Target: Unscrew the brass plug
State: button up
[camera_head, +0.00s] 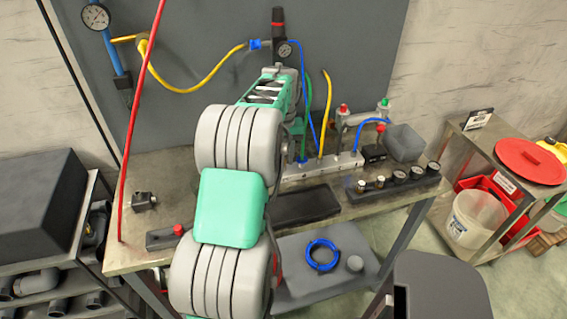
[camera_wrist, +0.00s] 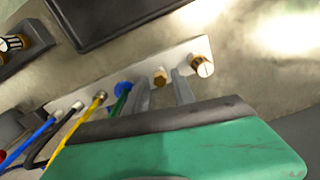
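In the wrist view, a small brass hex-shaped plug (camera_wrist: 160,77) sits on the pale manifold block (camera_wrist: 201,48). My gripper (camera_wrist: 160,82) has its two grey fingers apart, one on each side of the plug. Whether either finger touches it I cannot tell. To the right of the fingers is a brass knob with a pale marked face (camera_wrist: 203,66). To the left are a green hose (camera_wrist: 121,101) in a blue fitting and a yellow hose (camera_wrist: 84,120).
Blue (camera_wrist: 42,131) and black hoses crowd the left of the wrist view. On the workbench (camera_head: 165,178) are a dark tray (camera_head: 306,206) and a gauge row (camera_head: 395,180). A thin red pole (camera_head: 133,130) rises left of my arm.

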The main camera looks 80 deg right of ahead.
jog(key=m+p, duration=0.1)
jog(key=m, duration=0.5)
jog(key=shift+r+m, duration=0.15)
jog(key=shift+m, duration=0.15)
jog(key=m, duration=0.5)
jog(key=shift+p, duration=0.35)
jog(key=shift+c, duration=0.3)
grip_shut()
